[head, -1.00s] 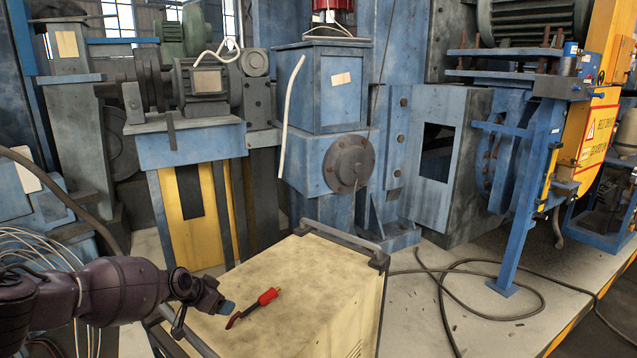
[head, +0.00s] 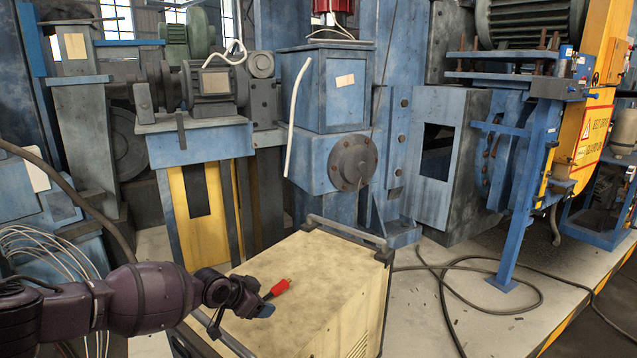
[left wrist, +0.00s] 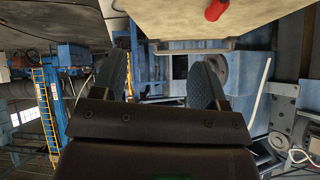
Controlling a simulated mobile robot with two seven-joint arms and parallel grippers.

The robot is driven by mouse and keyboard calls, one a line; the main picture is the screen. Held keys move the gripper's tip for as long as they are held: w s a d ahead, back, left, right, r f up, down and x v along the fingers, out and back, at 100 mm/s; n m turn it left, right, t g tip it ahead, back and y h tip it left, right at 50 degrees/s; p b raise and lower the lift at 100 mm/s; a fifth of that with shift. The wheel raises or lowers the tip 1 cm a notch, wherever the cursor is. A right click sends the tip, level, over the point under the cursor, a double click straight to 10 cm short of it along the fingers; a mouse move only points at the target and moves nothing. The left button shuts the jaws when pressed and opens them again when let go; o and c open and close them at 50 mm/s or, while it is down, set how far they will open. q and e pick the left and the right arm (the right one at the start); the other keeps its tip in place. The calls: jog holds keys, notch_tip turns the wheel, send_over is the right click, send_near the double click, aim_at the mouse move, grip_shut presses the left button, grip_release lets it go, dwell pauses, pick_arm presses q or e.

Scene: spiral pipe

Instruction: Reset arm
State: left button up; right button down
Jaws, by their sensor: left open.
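My left gripper (head: 262,308) reaches in from the left in the head view, over the top of the cream box-shaped cabinet, and partly covers a small red-handled tool (head: 279,288) lying there. In the left wrist view its two fingers (left wrist: 160,80) are apart, with nothing between them. The red handle (left wrist: 216,10) shows at the top edge of the wrist view, outside the fingers. My right gripper is in neither view.
The cream cabinet (head: 330,290) has dark rail handles on its top. Blue machinery (head: 335,110) stands behind it. A black cable (head: 480,305) lies in loops on the floor at right. A yellow warning panel (head: 597,130) stands at far right.

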pick_arm(q)
jog(key=s+d+r+m+t+h, duration=0.1)
jog(key=s+d+t+h, duration=0.25)
jog(key=s+d, duration=1)
jog(key=s+a+f+n+t+y+b, duration=0.1)
jog(key=s+a+f+n+t+y, duration=0.2)
jog(key=s+a, duration=0.45)
jog(key=s+a+f+n+t+y+b, duration=0.1)
jog(key=s+a+f+n+y, duration=0.3)
jog(key=a, duration=0.7)
jog(key=s+a+f+n+g+y, duration=0.1)
jog(key=s+a+f, duration=0.3)
jog(key=s, duration=0.4)
jog(key=s+a+f+n+g+y, duration=0.1)
jog(key=s+a+f, duration=0.3)
jog(key=s, duration=0.4)
jog(key=shift+s+f+n+g+y, duration=0.25)
jog(key=shift+f+n+g+y, duration=0.15)
jog(key=shift+f+n, duration=0.5)
